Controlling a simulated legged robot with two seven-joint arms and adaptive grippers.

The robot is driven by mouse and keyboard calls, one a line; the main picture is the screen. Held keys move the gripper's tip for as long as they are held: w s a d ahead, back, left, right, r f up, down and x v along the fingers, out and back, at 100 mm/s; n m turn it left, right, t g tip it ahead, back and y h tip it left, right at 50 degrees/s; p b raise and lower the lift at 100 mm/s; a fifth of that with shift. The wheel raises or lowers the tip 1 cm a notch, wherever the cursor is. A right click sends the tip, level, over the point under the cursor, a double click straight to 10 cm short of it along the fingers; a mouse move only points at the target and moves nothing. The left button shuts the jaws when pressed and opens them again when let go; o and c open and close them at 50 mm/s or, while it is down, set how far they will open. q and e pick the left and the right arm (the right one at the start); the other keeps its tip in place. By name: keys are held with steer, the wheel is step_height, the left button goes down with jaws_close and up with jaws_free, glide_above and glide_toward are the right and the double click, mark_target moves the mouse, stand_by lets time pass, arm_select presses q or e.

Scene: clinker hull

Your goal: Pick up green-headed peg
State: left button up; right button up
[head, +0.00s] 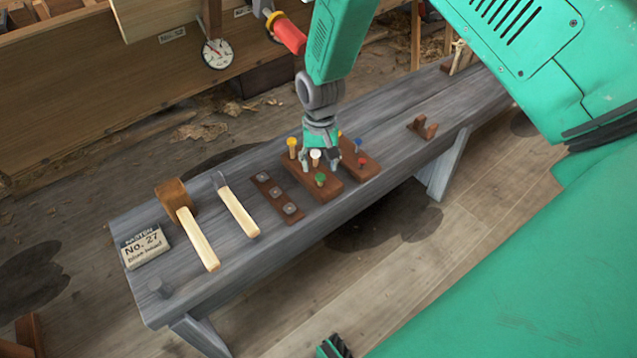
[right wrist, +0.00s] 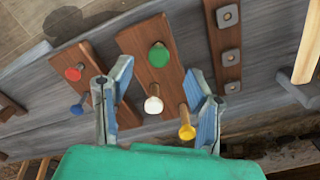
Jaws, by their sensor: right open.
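The green-headed peg (head: 320,178) stands in a brown wooden block (head: 327,192) on the grey bench. In the right wrist view the green-headed peg (right wrist: 159,54) is just beyond the fingertips, between their lines. My right gripper (head: 320,163) is open and points down over the block; its fingers also show in the right wrist view (right wrist: 158,80). A white-headed peg (right wrist: 153,103) and a yellow-headed peg (right wrist: 187,130) share the block. The white one is between the fingers, the yellow one close by the right-hand finger. Nothing is held. My left gripper is not in view.
A second block (right wrist: 93,80) holds a red peg (right wrist: 74,72) and a blue peg (right wrist: 78,110), close beside the left-hand finger. A dark strip with square plates (head: 277,198), a mallet (head: 190,222), another wooden-handled tool (head: 238,208) and a labelled box (head: 145,246) lie left on the bench (head: 215,265).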

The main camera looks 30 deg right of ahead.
mark_target(320, 175)
steer(key=f, duration=0.1)
steer(key=f+b, duration=0.1)
steer(key=f, duration=0.1)
steer(key=f+b, duration=0.1)
steer(key=f, duration=0.1)
steer(key=shift+d+f, duration=0.1)
steer(key=shift+d, duration=0.15)
steer(key=shift+a, duration=0.1)
steer(key=shift+r, duration=0.2)
steer(key=c, duration=0.3)
steer(key=shift+a, duration=0.1)
steer(key=c, duration=0.6)
steer(key=shift+o, duration=0.2)
